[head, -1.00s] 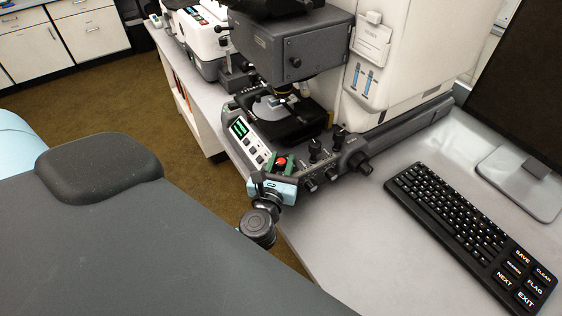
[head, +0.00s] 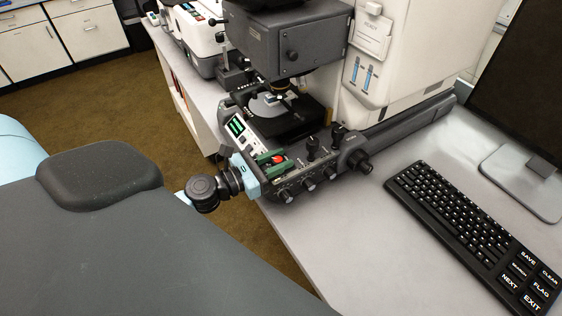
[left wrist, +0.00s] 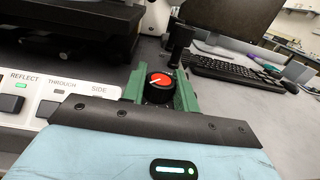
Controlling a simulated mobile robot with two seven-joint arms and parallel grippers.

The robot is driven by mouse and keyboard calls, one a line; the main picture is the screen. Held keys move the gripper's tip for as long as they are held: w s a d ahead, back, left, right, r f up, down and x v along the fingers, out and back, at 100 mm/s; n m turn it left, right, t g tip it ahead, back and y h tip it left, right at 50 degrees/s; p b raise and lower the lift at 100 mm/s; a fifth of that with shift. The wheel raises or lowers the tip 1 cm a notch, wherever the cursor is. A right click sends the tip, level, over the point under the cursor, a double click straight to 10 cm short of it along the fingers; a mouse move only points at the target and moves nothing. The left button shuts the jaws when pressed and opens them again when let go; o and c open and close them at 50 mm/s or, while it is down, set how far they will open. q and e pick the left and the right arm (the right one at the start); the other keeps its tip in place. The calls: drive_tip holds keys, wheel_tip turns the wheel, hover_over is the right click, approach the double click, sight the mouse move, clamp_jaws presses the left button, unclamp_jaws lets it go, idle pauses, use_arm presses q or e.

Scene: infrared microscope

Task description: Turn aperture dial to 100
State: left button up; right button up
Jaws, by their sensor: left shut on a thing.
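A dial with a black rim and a red top (head: 279,158) sits on the front control panel of the microscope (head: 300,52). My left gripper (head: 271,159) has its green fingers shut on this dial, one on each side. In the left wrist view the red dial (left wrist: 160,81) stands between the green fingers, and a white pointer line on its top points roughly left. I cannot read its label or scale. My right gripper is in neither view.
Black knobs (head: 312,145) stand on the panel just right of my left gripper. In the left wrist view, REFLECT, THROUGH and SIDE buttons (left wrist: 48,108) lie to the left. A keyboard (head: 465,220) lies right on the desk, with clear desktop (head: 345,235) before it.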

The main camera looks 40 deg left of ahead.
use_arm(q)
drive_tip(key=m+g+h+b, duration=0.1)
drive_tip(key=m+h, duration=0.1)
drive_tip(key=shift+f+h, duration=0.15)
drive_tip(key=shift+h, duration=0.15)
drive_tip(key=shift+m+g+h+b, duration=0.6)
drive_tip(key=shift+g+h, duration=0.2)
drive_tip(key=o, duration=0.9)
drive_tip(key=shift+o, duration=0.2)
